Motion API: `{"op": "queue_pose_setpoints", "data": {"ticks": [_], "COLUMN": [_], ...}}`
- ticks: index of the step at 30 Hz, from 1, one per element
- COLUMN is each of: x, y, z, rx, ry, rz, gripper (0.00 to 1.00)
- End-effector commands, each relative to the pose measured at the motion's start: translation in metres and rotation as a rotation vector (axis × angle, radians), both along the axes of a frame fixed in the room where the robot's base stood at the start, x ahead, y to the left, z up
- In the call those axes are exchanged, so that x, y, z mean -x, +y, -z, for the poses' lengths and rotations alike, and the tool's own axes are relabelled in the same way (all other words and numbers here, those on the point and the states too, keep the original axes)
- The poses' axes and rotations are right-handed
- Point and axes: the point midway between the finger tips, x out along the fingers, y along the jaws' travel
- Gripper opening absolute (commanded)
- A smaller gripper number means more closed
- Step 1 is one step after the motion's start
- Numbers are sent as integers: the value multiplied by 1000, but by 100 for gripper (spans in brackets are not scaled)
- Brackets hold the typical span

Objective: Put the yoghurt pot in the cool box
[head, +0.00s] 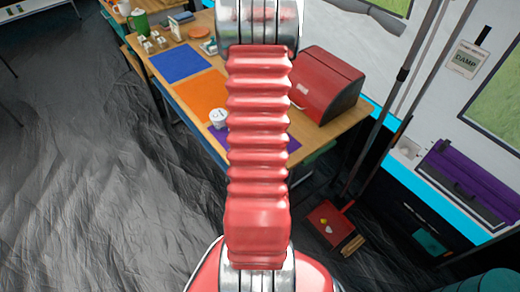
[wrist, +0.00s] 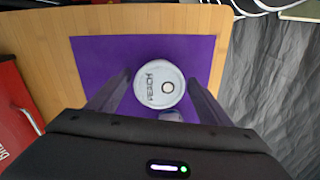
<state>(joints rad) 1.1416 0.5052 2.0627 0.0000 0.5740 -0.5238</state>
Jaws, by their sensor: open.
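The yoghurt pot, a white round pot with dark lettering on its lid, stands upright on the purple mat (wrist: 90,60) in the wrist view (wrist: 160,85). In the head view the white pot (head: 218,117) shows just left of my arm, by the orange mat. My gripper (wrist: 160,79) is open, with one dark finger on each side of the pot in the wrist view. I cannot tell whether the fingers are level with it or above it. In the head view my arm hides the gripper. I cannot make out a cool box for certain.
A red box with a sloped front (head: 325,85) stands on the wooden table's right part. Blue (head: 180,62) and orange (head: 200,97) mats lie to the left, with a green mug (head: 140,22) and small items beyond. A purple case (head: 470,180) is at the right.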

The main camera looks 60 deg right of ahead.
Motion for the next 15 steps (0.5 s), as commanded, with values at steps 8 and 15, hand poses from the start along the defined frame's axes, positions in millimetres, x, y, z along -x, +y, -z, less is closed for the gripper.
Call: {"op": "queue_pose_setpoints", "data": {"ticks": [8,15], "x": [0,0], "y": [0,0], "z": [0,0], "rx": [0,0], "ry": [0,0], "rz": [0,0], "gripper": [69,52]}}
